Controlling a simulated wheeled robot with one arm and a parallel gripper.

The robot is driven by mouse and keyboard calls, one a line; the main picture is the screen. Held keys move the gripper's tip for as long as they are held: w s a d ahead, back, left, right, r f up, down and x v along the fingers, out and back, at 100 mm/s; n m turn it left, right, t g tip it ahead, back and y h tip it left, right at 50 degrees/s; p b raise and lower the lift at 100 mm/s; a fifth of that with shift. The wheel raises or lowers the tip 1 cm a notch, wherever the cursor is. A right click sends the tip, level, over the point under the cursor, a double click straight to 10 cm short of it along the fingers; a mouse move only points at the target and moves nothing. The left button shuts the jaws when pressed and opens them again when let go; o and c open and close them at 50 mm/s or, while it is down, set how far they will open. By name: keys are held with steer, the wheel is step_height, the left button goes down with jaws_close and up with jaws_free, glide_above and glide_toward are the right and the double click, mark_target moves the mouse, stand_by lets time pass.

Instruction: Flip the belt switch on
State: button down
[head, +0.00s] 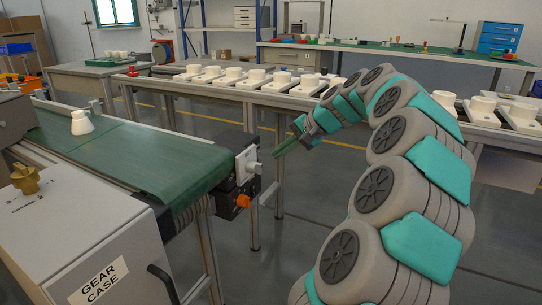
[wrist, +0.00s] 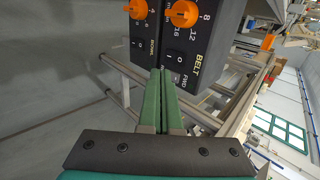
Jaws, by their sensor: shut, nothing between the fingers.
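The black belt control box (wrist: 205,40) shows in the wrist view, marked BELT, with an orange dial (wrist: 181,13). Below the dial is a small dark switch (wrist: 175,57) with 1 and 0 marks and FWD lettering. I cannot tell which way the switch is set. My gripper (wrist: 161,72) is shut and empty, its green fingers pressed together. The fingertips appear just below the boxes, near the switch side; contact cannot be told. In the head view my gripper (head: 277,155) points left at the conveyor's end, beside the white plate (head: 247,164).
A second box (wrist: 139,35) with an orange dial stands left of the belt box in the wrist view. The green conveyor belt (head: 130,158) carries a white bulb-like piece (head: 81,123). A gear case (head: 80,245) stands in front. A bench (head: 220,92) with white fixtures runs behind.

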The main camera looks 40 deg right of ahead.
steer(key=v, duration=0.7)
steer(key=shift+r, duration=0.15)
